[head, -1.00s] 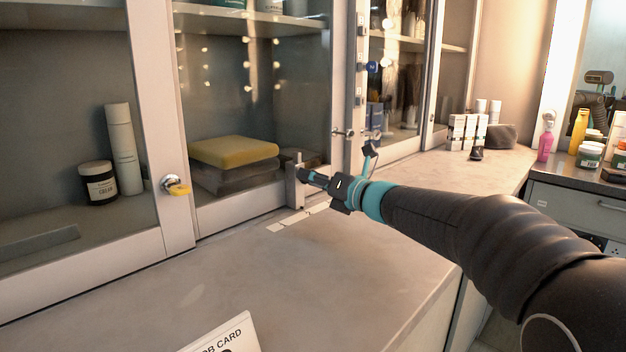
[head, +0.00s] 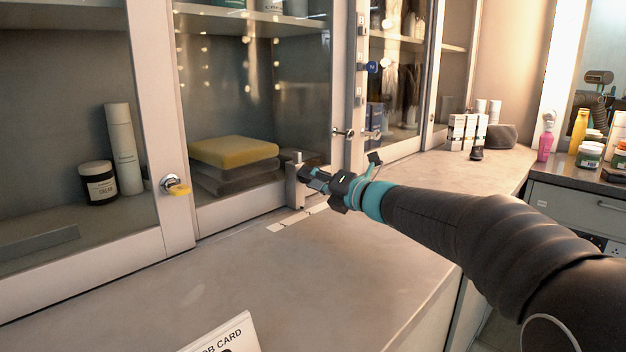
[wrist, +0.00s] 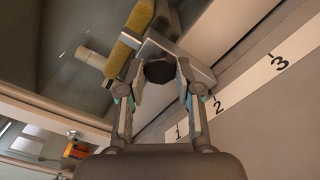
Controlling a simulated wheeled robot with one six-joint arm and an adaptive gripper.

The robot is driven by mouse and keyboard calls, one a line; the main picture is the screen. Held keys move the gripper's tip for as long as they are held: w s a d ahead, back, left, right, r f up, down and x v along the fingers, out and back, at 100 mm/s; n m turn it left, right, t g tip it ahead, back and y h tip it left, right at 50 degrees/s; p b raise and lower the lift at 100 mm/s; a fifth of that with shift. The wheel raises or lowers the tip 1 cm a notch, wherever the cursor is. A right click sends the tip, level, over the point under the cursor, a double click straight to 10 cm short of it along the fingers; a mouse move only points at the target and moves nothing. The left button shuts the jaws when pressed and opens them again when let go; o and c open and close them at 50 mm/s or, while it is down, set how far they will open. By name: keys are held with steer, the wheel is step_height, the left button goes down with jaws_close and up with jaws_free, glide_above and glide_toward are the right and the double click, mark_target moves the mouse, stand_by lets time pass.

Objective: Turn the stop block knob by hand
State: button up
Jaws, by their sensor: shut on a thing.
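The stop block (head: 293,187) is a grey metal block at the foot of the cabinet front, beside a pale scale strip on the counter. In the wrist view the block (wrist: 199,72) shows behind the fingers, with its dark, faceted knob (wrist: 159,71) facing me. My gripper (head: 308,177) reaches the block from the right. In the wrist view its two fingers lie on either side of the knob, shut on it. In the head view the knob is hidden by the fingers.
The scale strip (wrist: 248,82) reads 1, 2, 3. Glass cabinet doors (head: 70,150) stand close behind, with a yellow-tagged lock (head: 175,186) at left. Folded yellow cloth (head: 235,152) lies inside. A job card (head: 225,340) stands in front; the counter (head: 260,270) between is clear.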

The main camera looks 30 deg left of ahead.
steer(key=shift+f, duration=0.1)
steer(key=o, duration=1)
steer(key=shift+m, duration=0.3)
steer(key=shift+d, duration=0.1)
steer(key=shift+v, duration=2.95)
steer(key=v, duration=1.1)
steer(key=shift+s+d, duration=0.1)
steer(key=shift+d, duration=0.2)
steer(key=shift+s+d, duration=0.15)
steer(key=shift+d, duration=0.15)
